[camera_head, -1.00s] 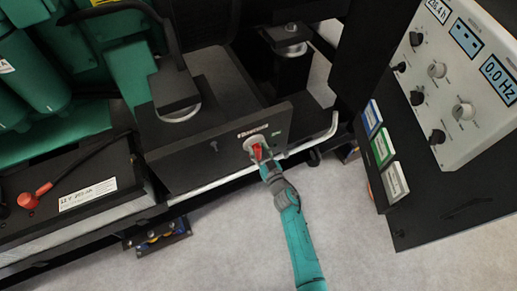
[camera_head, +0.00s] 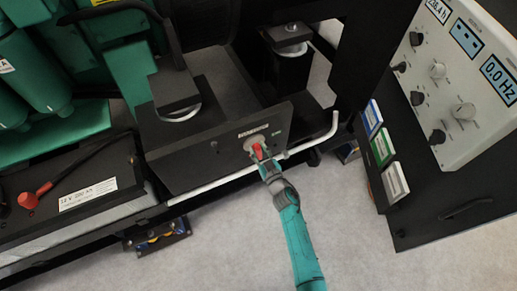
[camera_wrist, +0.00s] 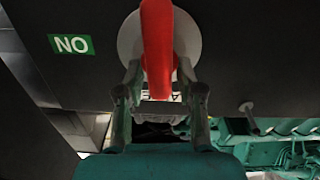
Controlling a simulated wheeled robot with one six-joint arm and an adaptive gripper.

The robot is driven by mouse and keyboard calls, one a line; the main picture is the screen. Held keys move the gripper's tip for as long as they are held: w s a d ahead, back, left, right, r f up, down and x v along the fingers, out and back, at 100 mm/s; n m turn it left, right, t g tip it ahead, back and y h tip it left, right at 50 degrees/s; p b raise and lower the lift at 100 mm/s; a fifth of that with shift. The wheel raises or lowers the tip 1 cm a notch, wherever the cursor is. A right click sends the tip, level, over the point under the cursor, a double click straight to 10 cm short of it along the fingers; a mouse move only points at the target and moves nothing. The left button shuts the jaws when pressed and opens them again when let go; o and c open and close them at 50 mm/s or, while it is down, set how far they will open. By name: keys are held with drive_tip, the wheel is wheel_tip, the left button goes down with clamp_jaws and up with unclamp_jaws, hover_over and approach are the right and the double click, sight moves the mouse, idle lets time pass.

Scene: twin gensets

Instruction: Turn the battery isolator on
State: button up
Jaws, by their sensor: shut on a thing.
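The battery isolator is a red handle (camera_head: 258,152) on a pale round base, set on a dark upright plate (camera_head: 215,152) with a small label above it. In the wrist view the red handle (camera_wrist: 157,45) stands upright in the picture in front of the pale disc (camera_wrist: 187,35). A green label (camera_wrist: 71,44) beside it reads ON, upside down in this view. My gripper (camera_head: 264,163) is at the handle, and in the wrist view its two fingers (camera_wrist: 157,78) close on the handle's near end from both sides. The fingers hide part of the base.
A battery (camera_head: 75,180) with a red terminal cap (camera_head: 28,200) lies left. A pale rail (camera_head: 235,173) runs under the plate. The control panel (camera_head: 465,95) with knobs and displays is at right. The floor (camera_head: 380,260) below is mostly clear.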

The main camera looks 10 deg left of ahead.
drive_tip(key=n, duration=0.4)
drive_tip(key=shift+s+a+f, duration=0.1)
drive_tip(key=shift+s+a, duration=0.05)
drive_tip(key=shift+a, duration=0.05)
drive_tip(key=n, duration=0.4)
drive_tip(key=shift+s+a+f+n, duration=0.1)
drive_tip(key=shift+a+f+n, duration=0.05)
drive_tip(key=shift+n, duration=0.25)
drive_tip(key=n, duration=0.4)
drive_tip(key=shift+s+a+f+n, duration=0.1)
drive_tip(key=shift+f+n, duration=0.15)
drive_tip(key=shift+n, duration=0.05)
drive_tip(key=shift+f+n, duration=0.15)
drive_tip(key=shift+n, duration=1.45)
drive_tip(key=o, duration=0.9)
